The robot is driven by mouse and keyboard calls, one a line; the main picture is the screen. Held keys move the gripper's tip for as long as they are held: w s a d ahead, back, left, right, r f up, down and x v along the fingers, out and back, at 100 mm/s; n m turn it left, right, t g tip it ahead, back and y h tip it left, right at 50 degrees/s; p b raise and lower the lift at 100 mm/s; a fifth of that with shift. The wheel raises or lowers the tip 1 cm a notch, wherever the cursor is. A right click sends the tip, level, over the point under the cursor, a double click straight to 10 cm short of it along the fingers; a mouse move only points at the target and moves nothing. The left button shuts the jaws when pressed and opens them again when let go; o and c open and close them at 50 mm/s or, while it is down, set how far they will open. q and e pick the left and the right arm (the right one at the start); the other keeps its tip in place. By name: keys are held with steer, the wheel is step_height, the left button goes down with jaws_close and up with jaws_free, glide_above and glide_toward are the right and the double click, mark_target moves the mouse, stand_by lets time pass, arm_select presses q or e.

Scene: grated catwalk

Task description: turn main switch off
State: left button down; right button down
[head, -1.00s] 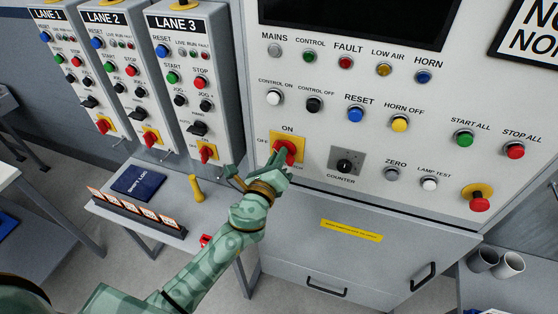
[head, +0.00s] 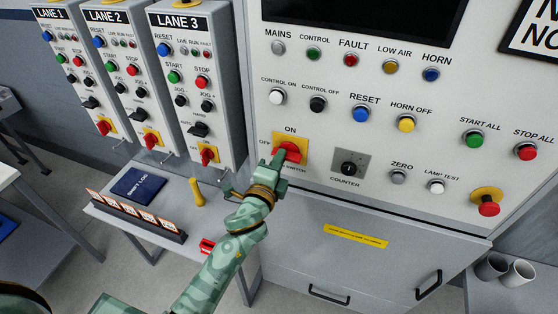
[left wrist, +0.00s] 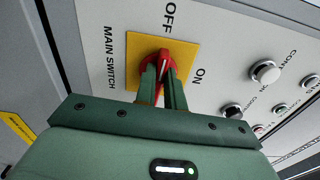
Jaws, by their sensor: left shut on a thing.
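The main switch is a red rotary handle (head: 291,148) on a yellow plate (head: 303,139) on the large panel. ON is printed above the plate and OFF at its left. In the left wrist view the red handle (left wrist: 161,57) lies between my fingers, and its white mark points up toward the OFF label. My left gripper (head: 280,158) is shut on the handle and covers part of the plate and the lettering below it. Its two green fingers (left wrist: 163,82) show on either side of the handle. My right gripper is not in view.
A black counter knob (head: 348,168) sits right of the switch. Several buttons lie above and right, including a red mushroom button (head: 488,208). Lane panels (head: 197,85) stand at left. Below is a small table with a blue shift log (head: 139,186) and a yellow peg (head: 197,192).

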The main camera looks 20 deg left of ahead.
arm_select(q)
steer(key=shift+f+n, duration=0.1)
steer(key=shift+n, duration=0.3)
steer(key=c, duration=1.5)
jaws_free()
steer(key=shift+s, duration=0.1)
steer(key=s, duration=0.5)
steer(key=s+b, duration=0.1)
steer(key=s, duration=0.4)
steer(key=s+b, duration=0.1)
steer(key=s, duration=0.5)
steer(key=shift+s+a, duration=0.1)
steer(key=shift+a, duration=0.2)
steer(key=shift+f+b, duration=0.1)
steer(key=shift+b, duration=0.2)
